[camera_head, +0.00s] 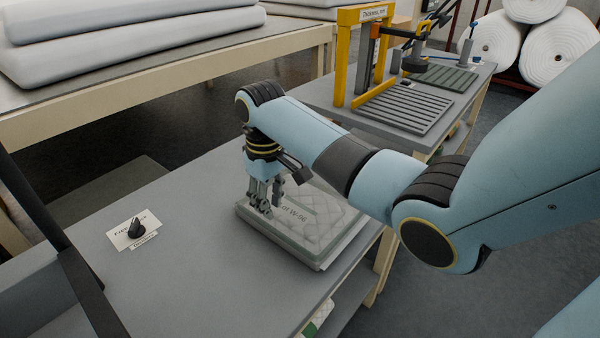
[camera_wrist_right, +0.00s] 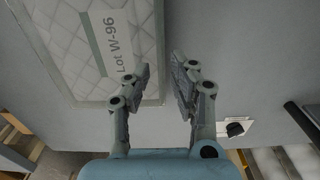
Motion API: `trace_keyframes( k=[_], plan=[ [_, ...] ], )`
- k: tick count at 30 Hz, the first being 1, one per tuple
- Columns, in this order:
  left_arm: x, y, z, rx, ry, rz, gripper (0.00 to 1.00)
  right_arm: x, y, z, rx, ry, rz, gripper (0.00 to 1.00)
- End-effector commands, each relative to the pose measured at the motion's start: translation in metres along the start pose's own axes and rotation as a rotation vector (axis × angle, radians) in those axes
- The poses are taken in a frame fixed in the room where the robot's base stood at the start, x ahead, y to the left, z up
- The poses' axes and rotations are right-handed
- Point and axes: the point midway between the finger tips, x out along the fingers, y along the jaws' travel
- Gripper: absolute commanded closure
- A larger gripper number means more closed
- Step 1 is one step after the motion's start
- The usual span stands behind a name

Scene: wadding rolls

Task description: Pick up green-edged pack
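A flat white quilted pack (camera_head: 300,222) with a greyish-green edge lies on the grey table (camera_head: 190,270). It carries a band reading "Lot W-96". My right gripper (camera_head: 262,206) points down at the pack's left end. I cannot tell whether the fingers touch the pack. My left gripper is out of view.
A black knob (camera_head: 137,229) on a white labelled plate sits left on the table. Behind stand a bench with a yellow frame (camera_head: 345,60) and slatted plates, white rolls (camera_head: 550,45), and a table with thick white sheets (camera_head: 130,45). A green-and-white item (camera_head: 318,318) shows below the tabletop.

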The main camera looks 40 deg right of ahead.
Motion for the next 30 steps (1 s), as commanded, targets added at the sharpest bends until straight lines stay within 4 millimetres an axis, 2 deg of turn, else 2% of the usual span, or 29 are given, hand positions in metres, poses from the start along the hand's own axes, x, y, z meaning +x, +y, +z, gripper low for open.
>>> trace_keyframes(
  k=[1,8,15,23,24,29,30],
  plan=[
    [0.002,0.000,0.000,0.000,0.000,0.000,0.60,0.008,0.000,0.000,0.000,-0.001,0.000,0.77],
    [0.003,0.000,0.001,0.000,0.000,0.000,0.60,0.028,0.000,-0.001,0.000,0.000,0.001,0.77],
    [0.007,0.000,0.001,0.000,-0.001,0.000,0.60,0.064,0.000,-0.002,0.000,0.001,0.001,0.77],
    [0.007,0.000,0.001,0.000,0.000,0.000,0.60,0.069,0.000,-0.003,-0.001,0.003,0.002,0.77],
    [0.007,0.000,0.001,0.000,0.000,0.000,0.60,0.069,0.000,-0.002,-0.001,0.003,0.002,0.78],
    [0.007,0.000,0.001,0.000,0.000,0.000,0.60,0.068,0.000,-0.002,-0.001,0.003,0.002,0.99],
    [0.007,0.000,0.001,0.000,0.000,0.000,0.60,0.068,0.000,-0.002,-0.001,0.003,0.002,1.00]
  ],
)
